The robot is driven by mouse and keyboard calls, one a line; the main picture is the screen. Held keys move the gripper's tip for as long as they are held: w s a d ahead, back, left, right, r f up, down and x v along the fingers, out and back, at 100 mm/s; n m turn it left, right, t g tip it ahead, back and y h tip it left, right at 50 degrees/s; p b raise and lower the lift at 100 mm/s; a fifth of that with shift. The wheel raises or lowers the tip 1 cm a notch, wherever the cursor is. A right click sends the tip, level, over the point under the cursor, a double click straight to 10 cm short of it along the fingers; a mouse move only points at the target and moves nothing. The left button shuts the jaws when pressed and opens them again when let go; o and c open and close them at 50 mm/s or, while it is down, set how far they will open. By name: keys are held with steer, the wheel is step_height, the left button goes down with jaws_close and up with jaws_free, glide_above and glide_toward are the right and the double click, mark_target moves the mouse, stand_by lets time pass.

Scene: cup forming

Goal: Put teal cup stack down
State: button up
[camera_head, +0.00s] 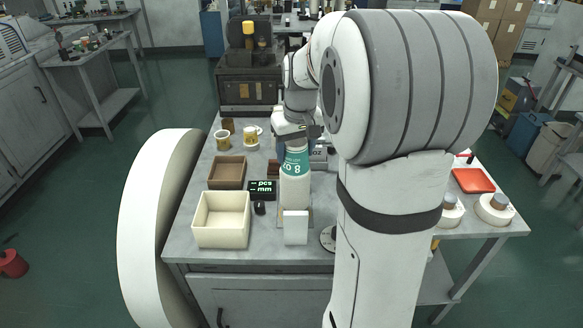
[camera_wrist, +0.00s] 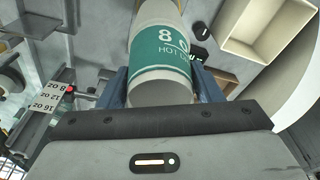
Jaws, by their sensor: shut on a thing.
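The stack looks roughly upright in the head view, over the front middle of the grey table (camera_head: 263,245). I cannot tell whether its lower end touches anything, as a white block (camera_head: 296,227) stands in front.
A cream bin (camera_head: 221,239) and a brown tray (camera_head: 226,172) stand on the left. A black display (camera_head: 262,189) and small dark object (camera_head: 260,208) sit just left of the stack. Mugs (camera_head: 222,140) stand farther back. A red tray (camera_head: 473,180) is right.

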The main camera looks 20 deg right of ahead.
mark_target(295, 174)
steer(key=shift+f+p, duration=0.3)
steer(key=shift+f, duration=1.8)
steer(key=shift+f, duration=0.1)
steer(key=o, duration=1.3)
steer(key=shift+c, duration=0.2)
